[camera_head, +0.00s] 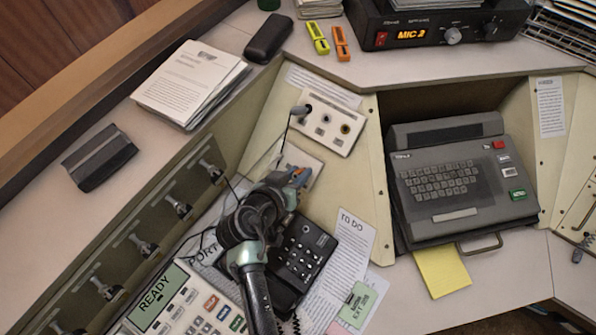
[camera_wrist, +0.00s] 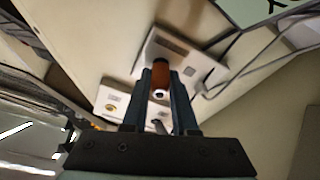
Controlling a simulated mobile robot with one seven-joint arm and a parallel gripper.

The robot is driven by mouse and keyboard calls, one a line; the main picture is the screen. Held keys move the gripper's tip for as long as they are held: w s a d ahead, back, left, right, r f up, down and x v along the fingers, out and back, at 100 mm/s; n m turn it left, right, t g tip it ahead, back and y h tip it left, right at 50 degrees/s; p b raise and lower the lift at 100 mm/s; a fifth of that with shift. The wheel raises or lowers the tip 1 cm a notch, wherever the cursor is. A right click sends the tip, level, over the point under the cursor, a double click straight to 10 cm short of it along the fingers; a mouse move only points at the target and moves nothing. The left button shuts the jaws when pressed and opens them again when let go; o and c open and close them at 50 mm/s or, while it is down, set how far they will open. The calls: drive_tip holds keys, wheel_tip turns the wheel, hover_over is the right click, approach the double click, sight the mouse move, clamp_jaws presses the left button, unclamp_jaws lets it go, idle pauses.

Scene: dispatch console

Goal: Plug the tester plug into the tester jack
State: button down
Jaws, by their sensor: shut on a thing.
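My gripper (camera_wrist: 161,72) is shut on an orange-brown cylinder with a pale ring at its near end, which looks like the tester plug (camera_wrist: 161,80). In the head view my gripper (camera_head: 300,177) is low over the sloped panel, and its body hides most of the plug. A pale plate (camera_wrist: 190,62) with a dark label lies just behind the fingertips. The plug hides part of it, so I cannot tell whether the tip is in a jack. A second plate (camera_head: 330,120) carries a gold-ringed socket (camera_head: 345,129) and a grey plug (camera_head: 300,110). No readable label marks the tester jack.
A black telephone (camera_head: 308,250) lies below the gripper, beside a keypad with a READY display (camera_head: 158,298). A grey keyboard machine (camera_head: 460,178) stands at right. Thin cords (camera_wrist: 225,85) run near the fingers. Several hanging plugs (camera_head: 178,205) line the left panel.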

drive_tip(key=shift+w+f, duration=0.1)
drive_tip(key=shift+f, duration=0.1)
idle(0.3)
drive_tip(key=shift+b, duration=0.3)
drive_tip(key=c, duration=0.6)
unclamp_jaws()
drive_tip(key=shift+d, duration=0.1)
drive_tip(key=shift+o, duration=0.2)
drive_tip(key=o, duration=0.4)
drive_tip(key=shift+w+r+p+v, duration=0.2)
drive_tip(key=shift+p+v, duration=0.6)
drive_tip(key=shift+v, duration=0.35)
drive_tip(key=shift+w+r+p+v, duration=0.2)
drive_tip(key=shift+p+v, duration=0.55)
drive_tip(key=shift+v, duration=0.4)
drive_tip(key=shift+w+r+p+v, duration=0.15)
drive_tip(key=shift+r+p+v, duration=0.1)
drive_tip(key=shift+p+v, duration=0.75)
drive_tip(key=shift+s, duration=0.1)
